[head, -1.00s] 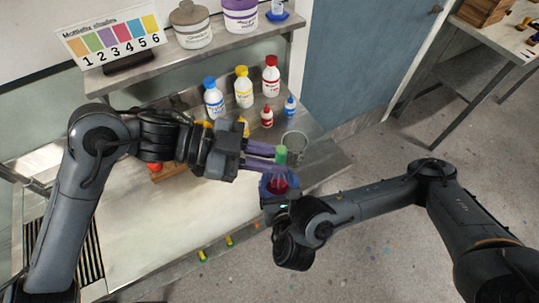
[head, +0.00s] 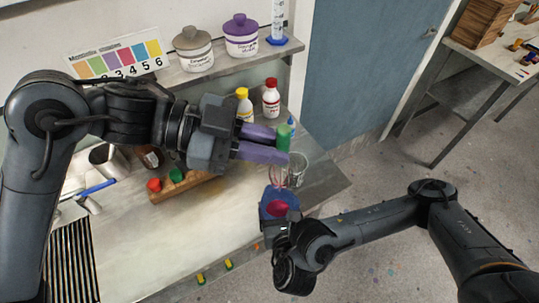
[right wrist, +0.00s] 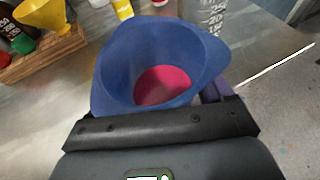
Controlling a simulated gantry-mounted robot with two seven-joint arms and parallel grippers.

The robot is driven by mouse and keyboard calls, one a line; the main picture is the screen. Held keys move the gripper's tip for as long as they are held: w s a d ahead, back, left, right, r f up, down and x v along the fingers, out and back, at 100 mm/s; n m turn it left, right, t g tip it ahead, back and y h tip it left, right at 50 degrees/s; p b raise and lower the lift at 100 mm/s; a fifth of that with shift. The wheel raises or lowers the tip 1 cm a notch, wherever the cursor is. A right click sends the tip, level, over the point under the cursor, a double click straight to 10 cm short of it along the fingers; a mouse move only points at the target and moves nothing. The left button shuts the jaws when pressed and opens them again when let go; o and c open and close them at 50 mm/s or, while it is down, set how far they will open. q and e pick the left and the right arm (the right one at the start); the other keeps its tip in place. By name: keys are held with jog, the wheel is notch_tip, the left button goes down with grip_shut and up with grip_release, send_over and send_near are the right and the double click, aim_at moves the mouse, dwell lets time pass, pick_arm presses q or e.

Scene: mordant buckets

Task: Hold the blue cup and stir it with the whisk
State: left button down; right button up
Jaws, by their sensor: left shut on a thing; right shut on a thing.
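The blue cup (head: 278,196) holds magenta liquid and stands out past the table's front edge. My right gripper (head: 281,222) is shut on it from the near side. The right wrist view shows the cup (right wrist: 115,75) open and slightly tilted, with the liquid at its bottom and no whisk inside. My left gripper (head: 281,145), with purple fingers, is shut on the green handle of the whisk (head: 283,134). The whisk is upright, its wire loops hanging just above the cup's far rim in the head view. The fingers hide part of the handle.
A clear graduated beaker (head: 299,170) stands just right of the whisk. A red-capped bottle (head: 271,98) and a yellow-capped bottle (head: 243,103) stand behind. A wooden rack (head: 185,187) sits left on the table (head: 190,235), whose middle is clear.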

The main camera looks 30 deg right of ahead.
pick_arm(q)
jog(key=shift+r, duration=0.6)
pick_arm(e)
jog(key=o, duration=1.1)
jog(key=shift+c, duration=0.2)
